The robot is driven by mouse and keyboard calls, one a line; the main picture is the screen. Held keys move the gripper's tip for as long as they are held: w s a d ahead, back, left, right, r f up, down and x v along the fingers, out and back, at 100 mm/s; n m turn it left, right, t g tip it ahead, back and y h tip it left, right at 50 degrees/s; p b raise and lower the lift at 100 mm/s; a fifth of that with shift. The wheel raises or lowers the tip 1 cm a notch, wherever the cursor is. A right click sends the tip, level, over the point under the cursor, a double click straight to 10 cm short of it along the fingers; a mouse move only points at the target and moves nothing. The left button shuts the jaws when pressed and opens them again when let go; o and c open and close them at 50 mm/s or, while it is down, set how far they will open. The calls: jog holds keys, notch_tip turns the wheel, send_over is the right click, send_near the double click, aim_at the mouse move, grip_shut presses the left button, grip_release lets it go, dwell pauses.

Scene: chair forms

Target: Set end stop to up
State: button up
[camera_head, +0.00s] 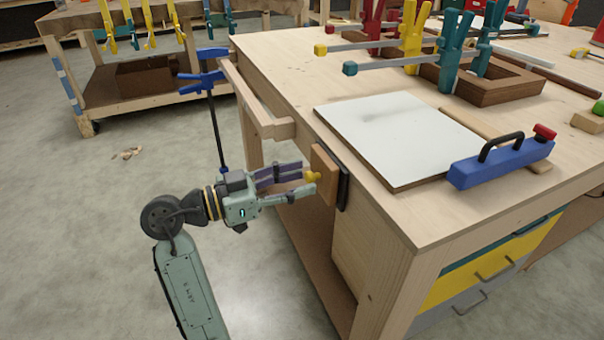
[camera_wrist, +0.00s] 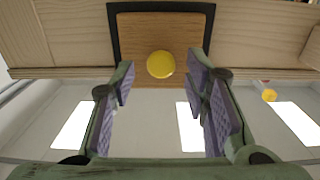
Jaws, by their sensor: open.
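The end stop appears to be a brown wooden block (camera_head: 325,172) on a black backing plate (camera_head: 344,180), mounted on the workbench's side. A yellow round knob (camera_head: 313,176) sticks out from its face. My gripper (camera_head: 307,180) is open in front of the block, with its fingertips beside the knob. In the wrist view the knob (camera_wrist: 161,64) shows between the two fingertips, with a gap on each side.
The workbench top (camera_head: 290,75) carries a white board (camera_head: 395,135), a blue tool with a black handle (camera_head: 500,163), clamps and a brown wooden frame (camera_head: 490,95). A wooden rail (camera_head: 245,98) and a blue clamp (camera_head: 210,85) stand out from the bench's left side.

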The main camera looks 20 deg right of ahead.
jog(key=shift+w+d, duration=0.1)
jog(key=shift+d, duration=0.7)
jog(key=shift+c, duration=0.3)
grip_shut()
